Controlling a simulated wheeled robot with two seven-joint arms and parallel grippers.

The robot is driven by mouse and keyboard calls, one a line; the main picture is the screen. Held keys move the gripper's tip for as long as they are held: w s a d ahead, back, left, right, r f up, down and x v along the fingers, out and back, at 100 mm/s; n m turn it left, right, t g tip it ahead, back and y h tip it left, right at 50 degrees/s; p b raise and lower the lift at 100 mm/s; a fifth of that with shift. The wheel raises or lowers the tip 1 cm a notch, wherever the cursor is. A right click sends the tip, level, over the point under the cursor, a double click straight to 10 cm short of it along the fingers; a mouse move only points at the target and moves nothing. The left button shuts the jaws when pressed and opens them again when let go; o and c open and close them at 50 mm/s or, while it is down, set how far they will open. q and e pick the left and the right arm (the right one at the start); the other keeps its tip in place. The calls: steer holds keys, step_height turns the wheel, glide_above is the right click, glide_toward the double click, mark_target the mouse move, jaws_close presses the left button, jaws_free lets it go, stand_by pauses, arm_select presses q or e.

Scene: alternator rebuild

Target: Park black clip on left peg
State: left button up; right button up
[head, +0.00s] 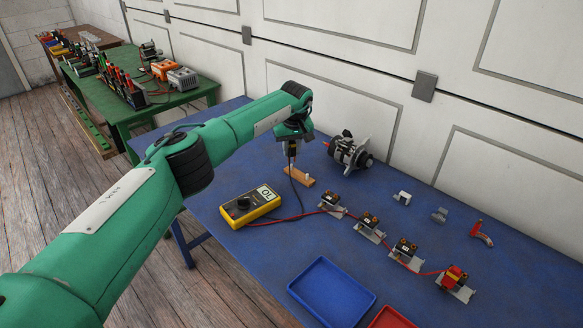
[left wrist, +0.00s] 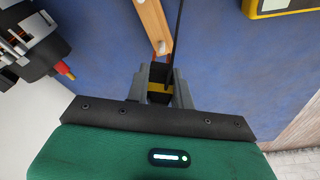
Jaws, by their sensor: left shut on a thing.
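My left gripper (head: 291,155) is shut on the black clip and points down just above the wooden peg block (head: 299,180). In the left wrist view the clip (left wrist: 158,97) shows dark with a yellow band between the fingers (left wrist: 160,72). A black lead runs from it. A pale peg (head: 308,177) stands at the block's right end in the head view. In the left wrist view the block (left wrist: 152,24) lies just beyond the fingertips. I cannot tell whether the clip touches a peg. My right gripper is not in view.
A yellow multimeter (head: 250,205) lies left of the block with leads on the blue table. The alternator (head: 349,152) stands behind, right of the gripper. A blue tray (head: 331,291) lies in front.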

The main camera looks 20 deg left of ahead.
arm_select(q)
steer(key=shift+f, duration=0.1)
steer(key=shift+b+x, duration=0.95)
steer(key=shift+x, duration=0.2)
steer(key=shift+s, duration=0.2)
steer(key=o, duration=0.9)
steer(key=shift+c, duration=0.2)
steer(key=p+v, duration=0.1)
steer(key=v, duration=0.1)
steer(key=w+p+v, duration=0.1)
steer(key=v, duration=0.2)
steer(key=p+v, duration=0.2)
steer(key=v, duration=0.1)
steer(key=shift+w+a+r, duration=0.2)
steer(key=shift+a+r, duration=0.1)
steer(key=shift+r, duration=0.05)
